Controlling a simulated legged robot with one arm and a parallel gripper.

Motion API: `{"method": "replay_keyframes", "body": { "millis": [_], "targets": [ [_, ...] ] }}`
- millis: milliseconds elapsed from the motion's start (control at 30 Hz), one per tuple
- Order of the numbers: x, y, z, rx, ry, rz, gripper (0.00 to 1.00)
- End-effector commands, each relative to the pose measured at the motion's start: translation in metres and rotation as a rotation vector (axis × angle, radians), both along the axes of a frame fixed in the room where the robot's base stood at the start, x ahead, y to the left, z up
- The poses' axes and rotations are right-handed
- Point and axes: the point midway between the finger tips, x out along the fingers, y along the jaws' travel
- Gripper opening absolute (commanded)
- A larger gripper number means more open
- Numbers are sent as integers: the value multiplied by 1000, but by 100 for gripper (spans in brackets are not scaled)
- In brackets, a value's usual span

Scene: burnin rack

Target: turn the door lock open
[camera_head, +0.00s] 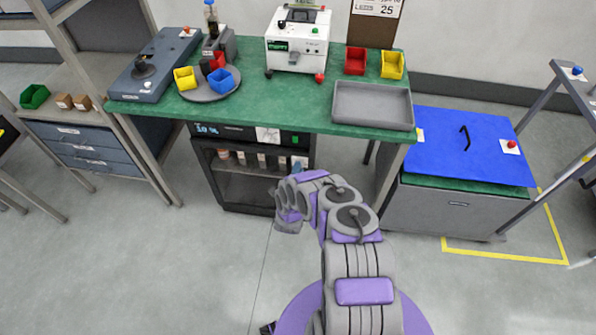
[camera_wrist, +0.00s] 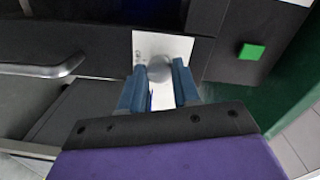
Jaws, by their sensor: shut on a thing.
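The door lock is a round grey knob (camera_wrist: 158,68) on a white plate (camera_wrist: 176,43) with small printed marks, in the wrist view. My gripper (camera_wrist: 158,86) has its two blue fingers closed on either side of the knob. The fingers hide part of the knob and the lower plate, so its exact turn angle is hard to read.
A silver bar handle (camera_wrist: 45,68) lies left of the lock in the wrist view, and a green button (camera_wrist: 251,52) is to its right. The green bench top (camera_head: 290,108) overhangs the cabinet. The floor in front is clear.

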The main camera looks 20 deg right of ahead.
Motion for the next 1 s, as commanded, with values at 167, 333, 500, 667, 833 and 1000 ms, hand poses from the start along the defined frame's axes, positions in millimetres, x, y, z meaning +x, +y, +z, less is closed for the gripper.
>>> {"method": "replay_keyframes", "body": {
  "millis": [167, 333, 500, 667, 833, 1000],
  "targets": [
    [-2, -2, -2, 70, -41, -5, 1],
    [-2, -2, -3, 106, -65, -5, 1],
    [-2, -2, -3, 121, -74, -5, 1],
    [-3, -2, -4, 124, -74, -5, 1],
    [-3, -2, -4, 123, -74, -5, 1],
    [-2, -2, -3, 122, -74, -5, 44]
  ]
}}
